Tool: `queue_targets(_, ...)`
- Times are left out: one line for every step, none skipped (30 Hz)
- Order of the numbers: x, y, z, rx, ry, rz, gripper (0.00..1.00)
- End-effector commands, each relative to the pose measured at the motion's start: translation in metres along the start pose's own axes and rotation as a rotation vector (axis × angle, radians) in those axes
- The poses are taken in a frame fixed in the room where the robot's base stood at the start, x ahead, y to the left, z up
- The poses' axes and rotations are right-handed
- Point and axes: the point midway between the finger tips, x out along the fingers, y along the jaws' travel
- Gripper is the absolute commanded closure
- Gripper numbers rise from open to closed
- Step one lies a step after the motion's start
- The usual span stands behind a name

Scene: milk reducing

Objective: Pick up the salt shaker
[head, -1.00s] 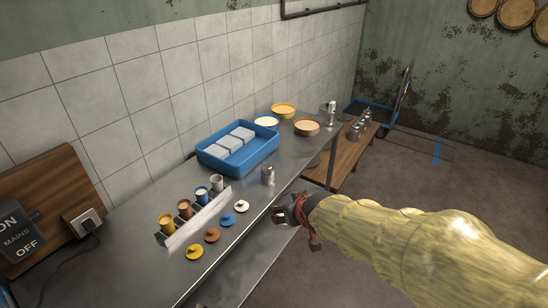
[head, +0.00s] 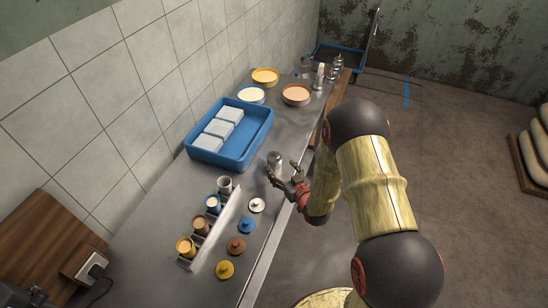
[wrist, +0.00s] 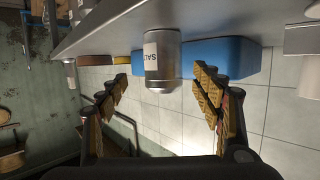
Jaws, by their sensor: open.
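The salt shaker (head: 275,161) is a small silver metal cylinder standing on the steel counter, near its edge. In the wrist view the salt shaker (wrist: 162,58) appears upside down with a white "SALT" label, in the gap ahead of my fingers. My gripper (head: 284,174) is at the counter edge, right by the shaker. In the wrist view my gripper (wrist: 161,88) has its two fingers spread wide, one to each side of the shaker. Nothing is between the fingers' pads that I can see being gripped.
A blue tray (head: 262,138) with white blocks stands behind the shaker. A rack (head: 216,232) of cups and several coloured lids, including a white lid (head: 257,205), lie nearer. Bowls, including an orange one (head: 297,94), stand farther along the steel counter (head: 160,205).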

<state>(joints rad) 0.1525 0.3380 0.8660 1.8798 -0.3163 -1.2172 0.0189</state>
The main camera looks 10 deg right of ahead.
Motion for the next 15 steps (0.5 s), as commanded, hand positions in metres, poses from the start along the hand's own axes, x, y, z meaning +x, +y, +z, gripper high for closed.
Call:
queue_targets(0.006,-0.001,0.001,-0.001,-0.001,-0.002,0.34)
queue_targets(0.010,-0.001,0.001,-0.001,0.000,-0.001,0.34)
queue_targets(0.013,-0.001,0.000,-0.001,0.000,-0.001,0.34)
queue_targets(0.015,-0.001,0.000,0.000,0.000,0.000,0.34)
queue_targets(0.017,-0.001,0.000,0.000,0.000,0.000,0.34)
queue_targets(0.019,-0.001,0.000,0.000,-0.001,0.000,0.34)
queue_targets(0.021,-0.002,0.001,0.000,-0.001,0.000,0.34)
queue_targets(0.024,-0.002,0.000,0.000,-0.002,0.000,0.34)
queue_targets(0.029,-0.003,0.000,0.000,-0.001,0.000,0.34)
queue_targets(0.033,-0.004,-0.001,-0.001,0.000,-0.001,0.34)
queue_targets(0.038,-0.005,-0.001,-0.001,0.000,-0.002,0.34)
queue_targets(0.044,-0.006,-0.001,0.000,-0.001,-0.002,0.34)
queue_targets(0.048,-0.006,-0.001,0.000,0.000,-0.001,0.34)
queue_targets(0.053,-0.005,-0.001,0.000,0.000,0.000,0.34)
queue_targets(0.058,-0.005,0.000,0.000,-0.002,0.000,0.34)
